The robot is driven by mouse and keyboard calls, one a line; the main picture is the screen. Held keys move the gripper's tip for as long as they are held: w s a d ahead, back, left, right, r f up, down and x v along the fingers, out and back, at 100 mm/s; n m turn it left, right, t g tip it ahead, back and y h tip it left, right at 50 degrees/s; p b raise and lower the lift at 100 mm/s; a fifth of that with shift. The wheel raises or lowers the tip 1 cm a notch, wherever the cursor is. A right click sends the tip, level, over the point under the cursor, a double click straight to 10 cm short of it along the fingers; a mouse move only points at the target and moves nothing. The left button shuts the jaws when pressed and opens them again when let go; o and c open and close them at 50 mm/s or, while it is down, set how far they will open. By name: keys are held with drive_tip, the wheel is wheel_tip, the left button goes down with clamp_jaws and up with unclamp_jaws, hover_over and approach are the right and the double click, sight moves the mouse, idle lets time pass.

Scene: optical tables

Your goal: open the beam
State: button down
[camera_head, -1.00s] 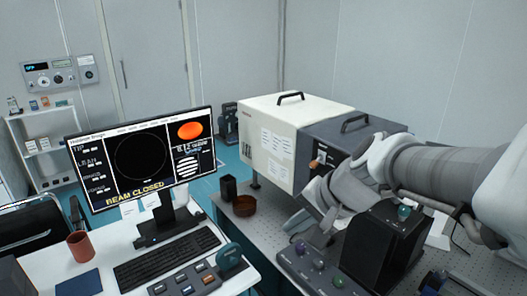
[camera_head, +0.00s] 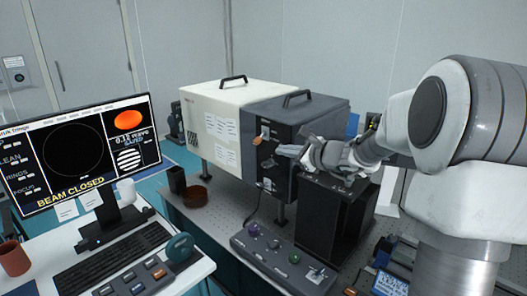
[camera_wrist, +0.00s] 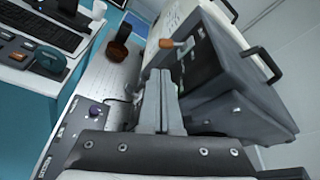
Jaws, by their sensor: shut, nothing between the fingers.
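The monitor (camera_head: 82,150) at the left reads "BEAM CLOSED" in yellow. A small lever with an orange-brown knob (camera_head: 258,140) sticks out from the dark front panel (camera_head: 272,165) of the two-tone box. The knob also shows in the wrist view (camera_wrist: 166,43), just beyond the fingertips. My gripper (camera_head: 282,150) is shut and empty, pointing left at the panel. Its tips are close to the knob, a little to its right in the head view. I cannot tell whether they touch it. In the wrist view my closed fingers (camera_wrist: 160,78) lie side by side.
A black block (camera_head: 325,215) stands under my wrist, beside a control box with coloured knobs (camera_head: 280,255). A brown bowl (camera_head: 195,197) and black cup (camera_head: 177,181) stand left of the panel. The perforated tabletop (camera_head: 225,215) is bare between them and the control box.

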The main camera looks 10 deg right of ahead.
sight(258, 141)
idle(0.3)
drive_tip(key=x, duration=1)
drive_tip(key=shift+p, duration=0.4)
